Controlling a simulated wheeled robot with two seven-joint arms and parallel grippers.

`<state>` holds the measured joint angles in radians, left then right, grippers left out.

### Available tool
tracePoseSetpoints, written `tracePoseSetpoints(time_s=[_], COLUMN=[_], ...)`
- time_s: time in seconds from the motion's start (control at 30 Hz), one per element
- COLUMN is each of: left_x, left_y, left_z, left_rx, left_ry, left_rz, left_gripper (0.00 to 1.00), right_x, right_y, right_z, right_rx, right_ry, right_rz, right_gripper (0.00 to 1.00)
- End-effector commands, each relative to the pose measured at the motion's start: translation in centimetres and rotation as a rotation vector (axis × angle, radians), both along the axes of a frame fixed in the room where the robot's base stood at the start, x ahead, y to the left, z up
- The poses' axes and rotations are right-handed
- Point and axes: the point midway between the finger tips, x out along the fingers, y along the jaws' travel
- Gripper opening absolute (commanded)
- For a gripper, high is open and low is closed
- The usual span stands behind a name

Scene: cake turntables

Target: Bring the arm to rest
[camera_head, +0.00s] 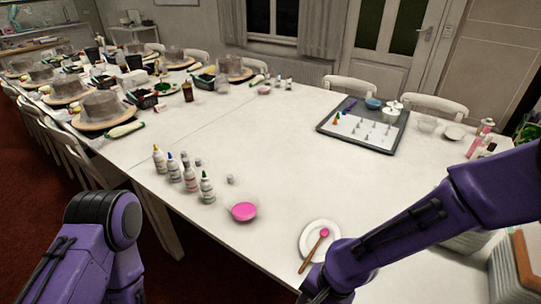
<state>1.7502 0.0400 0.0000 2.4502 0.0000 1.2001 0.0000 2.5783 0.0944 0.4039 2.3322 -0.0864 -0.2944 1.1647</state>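My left arm (95,250) shows at the lower left, its end cut off by the bottom edge, so its gripper is out of view. My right arm (430,225) comes in from the right and reaches down to the bottom edge just right of the middle. Its gripper is out of view too. Beside that arm a white plate (313,231) lies near the table's front edge. A wooden-handled tool with a pink tip (312,253) lies across the plate. Whether anything touches its handle end cannot be told.
The white table (270,150) has clear room in the middle. A pink bowl (243,211) and several bottles (190,178) stand left of the plate. A grey tray (345,133) lies at the back right. Cake turntables (103,110) line the far left. Stacked dishes (468,240) stand behind my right arm.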

Motion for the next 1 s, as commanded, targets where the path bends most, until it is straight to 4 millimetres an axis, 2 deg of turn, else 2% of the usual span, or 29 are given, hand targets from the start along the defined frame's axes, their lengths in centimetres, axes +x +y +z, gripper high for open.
tracePoseSetpoints(time_s=[0.03, 0.13, 0.23, 0.33, 0.43, 0.5, 0.63, 0.7, 1.0], left_x=[0.0, 0.0, 0.0, 0.0, 0.0, 0.0, 0.0, 0.0, 0.0], left_y=[0.0, 0.0, 0.0, 0.0, 0.0, 0.0, 0.0, 0.0, 0.0], left_z=[-0.9, -2.0, -3.5, -5.2, -6.4, -7.0, -7.5, -7.5, -7.5], left_rx=[0.0, 0.0, 0.0, 0.0, 0.0, 0.0, 0.0, 0.0, 0.0], left_ry=[0.0, 0.0, 0.0, 0.0, 0.0, 0.0, 0.0, 0.0, 0.0], left_rz=[0.0, 0.0, 0.0, 0.0, 0.0, 0.0, 0.0, 0.0, 0.0], left_gripper=[0.55, 0.55, 0.55, 0.55, 0.55, 0.55, 0.55, 0.55, 0.55], right_x=[-0.4, -1.0, -2.2, -4.8, -7.8, -9.7, -12.1, -12.4, -12.4], right_y=[-0.4, -1.5, -4.0, -8.5, -13.6, -16.7, -20.3, -21.0, -21.0], right_z=[-2.6, -7.1, -12.9, -19.1, -23.0, -24.4, -25.2, -25.2, -25.2], right_rx=[0.015, 0.032, 0.004, -0.109, -0.27, -0.378, -0.516, -0.544, -0.546], right_ry=[0.001, -0.032, -0.086, -0.164, -0.227, -0.257, -0.284, -0.29, -0.291], right_rz=[-0.017, -0.05, -0.088, -0.109, -0.084, -0.051, 0.006, 0.019, 0.02], right_gripper=[0.43, 0.43, 0.43, 0.43, 0.43, 0.43, 0.43, 0.43, 0.43])
